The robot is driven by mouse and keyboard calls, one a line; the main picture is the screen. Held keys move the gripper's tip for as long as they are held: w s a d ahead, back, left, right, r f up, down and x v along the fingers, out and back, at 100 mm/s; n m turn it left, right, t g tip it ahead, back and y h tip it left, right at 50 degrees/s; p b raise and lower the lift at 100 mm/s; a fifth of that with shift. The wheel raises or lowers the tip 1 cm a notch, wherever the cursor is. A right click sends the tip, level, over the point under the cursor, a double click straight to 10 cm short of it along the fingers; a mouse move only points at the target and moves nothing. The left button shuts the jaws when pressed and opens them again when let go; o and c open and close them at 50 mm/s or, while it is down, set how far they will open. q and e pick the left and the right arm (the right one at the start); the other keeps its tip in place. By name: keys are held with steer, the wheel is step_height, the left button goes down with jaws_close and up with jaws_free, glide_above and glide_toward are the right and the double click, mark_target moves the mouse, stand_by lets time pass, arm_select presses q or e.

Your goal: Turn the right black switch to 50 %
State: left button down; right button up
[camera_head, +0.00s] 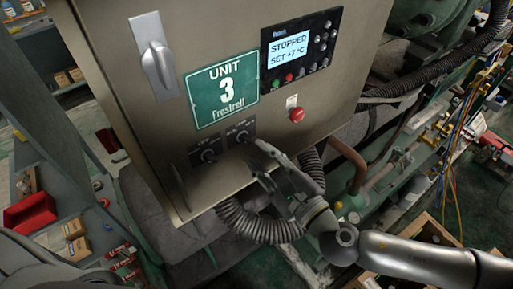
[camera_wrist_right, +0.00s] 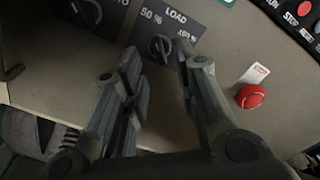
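The right black switch (camera_head: 241,136) is a round knob on a dark plate low on the front of the beige cabinet. In the right wrist view, the switch (camera_wrist_right: 160,47) sits under the word LOAD, with 50 % at its left and 100 % at its right. I cannot tell surely which mark its pointer faces. My right gripper (camera_head: 259,165) is just below and right of the switch in the head view. In the wrist view, its fingers (camera_wrist_right: 163,80) are open, apart and empty, with the switch beyond their tips. My left gripper is not in view.
A second black switch (camera_head: 207,155) sits just left. A red button (camera_head: 296,115) is to the right, below a display panel (camera_head: 291,49) reading STOPPED. A green Unit 3 sign (camera_head: 223,90) and a grey handle (camera_head: 155,55) are above. A corrugated hose (camera_head: 262,228) runs below the cabinet.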

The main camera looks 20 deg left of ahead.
steer(key=shift+v, duration=2.85)
steer(key=shift+a, duration=0.1)
